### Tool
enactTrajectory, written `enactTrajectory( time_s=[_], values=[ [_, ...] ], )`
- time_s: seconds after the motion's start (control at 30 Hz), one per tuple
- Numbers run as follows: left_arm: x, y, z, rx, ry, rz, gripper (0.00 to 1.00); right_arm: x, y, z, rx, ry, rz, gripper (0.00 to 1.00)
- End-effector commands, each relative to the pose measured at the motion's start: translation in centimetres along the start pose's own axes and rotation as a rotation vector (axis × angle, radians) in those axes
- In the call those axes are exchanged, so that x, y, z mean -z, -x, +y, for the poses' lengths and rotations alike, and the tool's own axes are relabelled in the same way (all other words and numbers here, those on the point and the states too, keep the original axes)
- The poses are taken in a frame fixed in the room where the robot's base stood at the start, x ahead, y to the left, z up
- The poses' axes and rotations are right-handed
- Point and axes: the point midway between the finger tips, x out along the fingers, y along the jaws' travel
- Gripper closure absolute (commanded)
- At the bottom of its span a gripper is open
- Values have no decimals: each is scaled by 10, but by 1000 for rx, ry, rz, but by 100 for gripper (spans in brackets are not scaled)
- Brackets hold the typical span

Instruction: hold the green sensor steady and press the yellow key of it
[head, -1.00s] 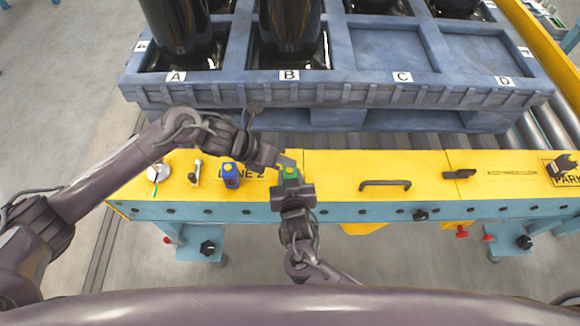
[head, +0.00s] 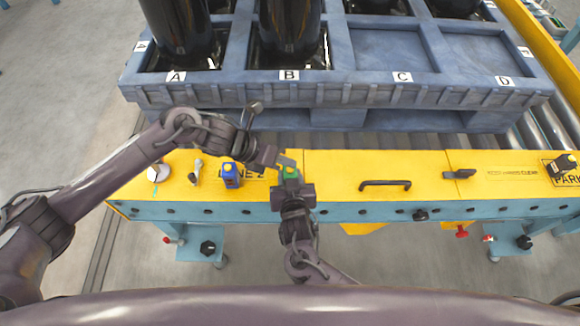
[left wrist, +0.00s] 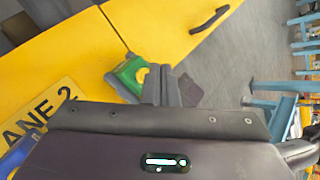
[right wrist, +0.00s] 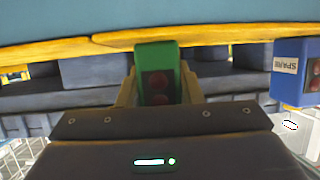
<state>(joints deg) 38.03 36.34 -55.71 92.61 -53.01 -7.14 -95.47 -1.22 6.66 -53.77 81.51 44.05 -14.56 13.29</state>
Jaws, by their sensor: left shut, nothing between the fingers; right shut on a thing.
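The green sensor (head: 291,173) stands on the yellow top of the conveyor rail, below label B. In the left wrist view its green body (left wrist: 130,74) shows with the yellow key (left wrist: 143,76) on top. My right gripper (head: 293,187) is shut on the sensor from the near side; the right wrist view shows the green body (right wrist: 157,75) between its fingers. My left gripper (head: 285,161) is shut and empty, its fingertips right beside the key. In the left wrist view the fingertips (left wrist: 160,80) partly cover the key's edge; I cannot tell whether they touch it.
A blue sensor (head: 230,175) with a yellow key stands left of the green one; its SPARE label shows in the right wrist view (right wrist: 286,65). A black handle (head: 385,184) is on the rail to the right. The blue pallet (head: 345,95) with black cylinders lies behind.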

Motion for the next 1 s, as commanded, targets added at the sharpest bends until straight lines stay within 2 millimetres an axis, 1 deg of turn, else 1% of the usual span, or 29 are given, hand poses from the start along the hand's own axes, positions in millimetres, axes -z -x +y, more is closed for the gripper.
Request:
enactTrajectory(
  time_s=[0.67,1.0],
  values=[
    [0,0,0,0,0,0,100,0,0,0,0,0,0,93],
    [5,-6,4,1,0,1,100,0,0,0,0,0,0,93]
  ],
)
